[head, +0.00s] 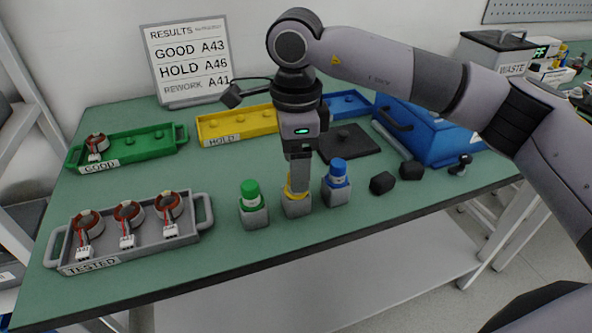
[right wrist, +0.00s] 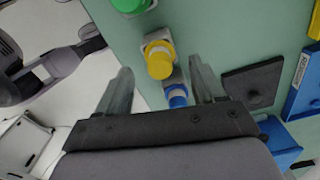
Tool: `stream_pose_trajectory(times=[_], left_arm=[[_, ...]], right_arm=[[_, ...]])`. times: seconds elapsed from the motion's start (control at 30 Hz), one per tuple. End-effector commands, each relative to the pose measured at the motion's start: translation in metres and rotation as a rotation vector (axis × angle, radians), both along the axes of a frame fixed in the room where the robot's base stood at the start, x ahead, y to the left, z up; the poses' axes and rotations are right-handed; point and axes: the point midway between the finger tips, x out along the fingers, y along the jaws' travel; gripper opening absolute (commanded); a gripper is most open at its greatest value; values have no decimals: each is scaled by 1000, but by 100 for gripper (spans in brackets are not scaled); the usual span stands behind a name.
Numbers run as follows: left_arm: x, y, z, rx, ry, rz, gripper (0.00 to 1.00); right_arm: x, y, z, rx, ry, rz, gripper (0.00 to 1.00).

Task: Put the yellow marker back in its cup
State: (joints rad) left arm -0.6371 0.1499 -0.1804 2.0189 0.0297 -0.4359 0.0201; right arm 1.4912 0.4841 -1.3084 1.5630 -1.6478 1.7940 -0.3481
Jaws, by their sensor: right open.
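The yellow marker (head: 288,192) stands in the middle grey cup (head: 297,208), mostly hidden behind my right gripper (head: 298,186) in the head view. In the right wrist view the yellow marker (right wrist: 160,60) shows upright, between and slightly beyond the two spread fingertips (right wrist: 160,72). The right gripper is open, pointing down just over this cup. Whether a finger touches the marker I cannot tell. My left gripper is not in view.
A green marker (head: 250,191) and a blue marker (head: 338,171) stand in cups on either side, close to the gripper. The grey TESTED tray (head: 185,236) is at left, two black blocks (head: 382,183) at right. A yellow HOLD tray (head: 221,139) lies behind.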

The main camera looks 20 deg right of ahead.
Motion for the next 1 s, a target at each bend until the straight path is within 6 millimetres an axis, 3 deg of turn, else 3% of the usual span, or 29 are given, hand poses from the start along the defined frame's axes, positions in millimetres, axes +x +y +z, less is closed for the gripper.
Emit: stream_pose_trajectory(times=[0.2, 0.4, 0.6, 1.0], left_arm=[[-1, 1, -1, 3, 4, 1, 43], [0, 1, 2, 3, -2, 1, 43], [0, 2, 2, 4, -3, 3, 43], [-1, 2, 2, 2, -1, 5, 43]], right_arm=[[0, 0, 53, 1, -3, 0, 68], [0, 0, 84, -1, 0, 0, 68], [-1, 0, 95, 0, 1, 1, 68], [0, 0, 95, 0, 1, 0, 68]])
